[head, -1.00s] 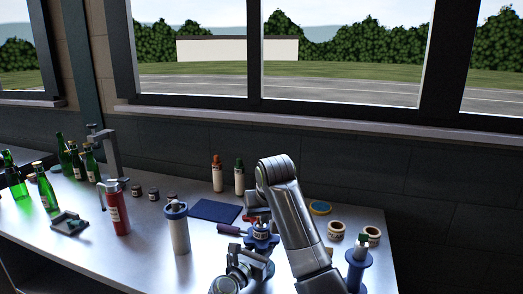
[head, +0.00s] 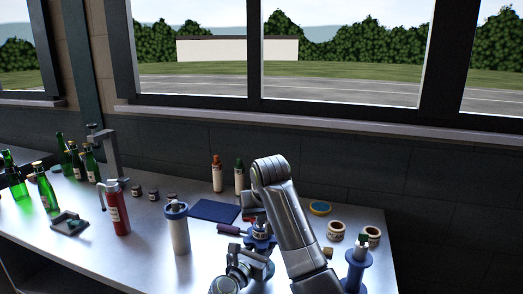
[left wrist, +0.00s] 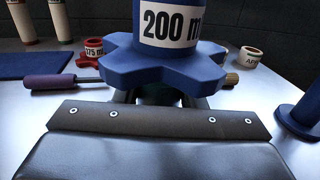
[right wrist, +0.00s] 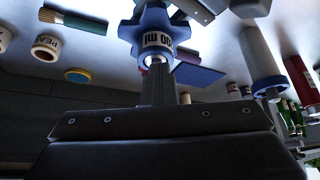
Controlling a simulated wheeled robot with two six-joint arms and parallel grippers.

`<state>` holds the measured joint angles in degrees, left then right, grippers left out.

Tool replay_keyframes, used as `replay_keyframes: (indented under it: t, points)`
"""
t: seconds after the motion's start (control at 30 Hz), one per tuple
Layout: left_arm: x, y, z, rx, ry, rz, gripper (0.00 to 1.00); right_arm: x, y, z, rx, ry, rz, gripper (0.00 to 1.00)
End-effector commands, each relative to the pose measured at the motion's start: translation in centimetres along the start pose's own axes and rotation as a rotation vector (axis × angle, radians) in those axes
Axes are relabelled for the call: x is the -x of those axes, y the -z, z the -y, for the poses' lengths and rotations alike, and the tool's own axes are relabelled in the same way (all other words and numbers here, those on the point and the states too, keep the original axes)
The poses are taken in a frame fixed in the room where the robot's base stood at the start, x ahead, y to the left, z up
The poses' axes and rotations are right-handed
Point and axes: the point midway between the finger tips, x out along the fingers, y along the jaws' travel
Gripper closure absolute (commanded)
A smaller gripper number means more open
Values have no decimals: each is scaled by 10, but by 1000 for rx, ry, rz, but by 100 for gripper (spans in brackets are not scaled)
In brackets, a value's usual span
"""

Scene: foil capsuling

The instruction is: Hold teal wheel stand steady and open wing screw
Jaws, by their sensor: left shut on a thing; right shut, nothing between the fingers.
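A blue star-shaped wheel (left wrist: 120,62) with a white "200 ml" label fills the top of the left wrist view. It also shows in the right wrist view (right wrist: 142,30) and partly in the head view (head: 262,243). A dark teal part of the wheel stand (left wrist: 157,97) shows under it, between the fingers of my left gripper (left wrist: 157,103), which is shut on the stand. My right gripper (right wrist: 158,75) is shut and empty, its fingertips close to the labelled top of the wheel. I cannot clearly make out the wing screw.
A purple-handled tool (left wrist: 50,82) and a red "175 ml" ring (left wrist: 93,48) lie close by. A blue mat (head: 214,211), a white cylinder with blue ends (head: 179,232) and a blue spool (head: 356,268) stand around. Labelled rolls (head: 336,231) are at right.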

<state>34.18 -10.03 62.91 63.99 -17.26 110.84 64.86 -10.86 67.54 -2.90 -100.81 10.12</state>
Motion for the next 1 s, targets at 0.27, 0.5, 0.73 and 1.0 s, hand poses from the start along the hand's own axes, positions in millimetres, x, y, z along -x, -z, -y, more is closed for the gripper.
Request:
replay_keyframes:
  t: [0.27,0.5,0.73,1.0]
  points:
    - [0,0,0,-2,1,0,100,0,0,1,1,2,-1,100]
    - [0,0,1,-2,1,0,100,3,-6,2,0,3,-2,100]
    - [0,0,0,-1,1,0,100,17,1,2,1,1,-4,100]
    - [0,0,0,-1,1,0,100,45,16,2,1,1,-2,100]
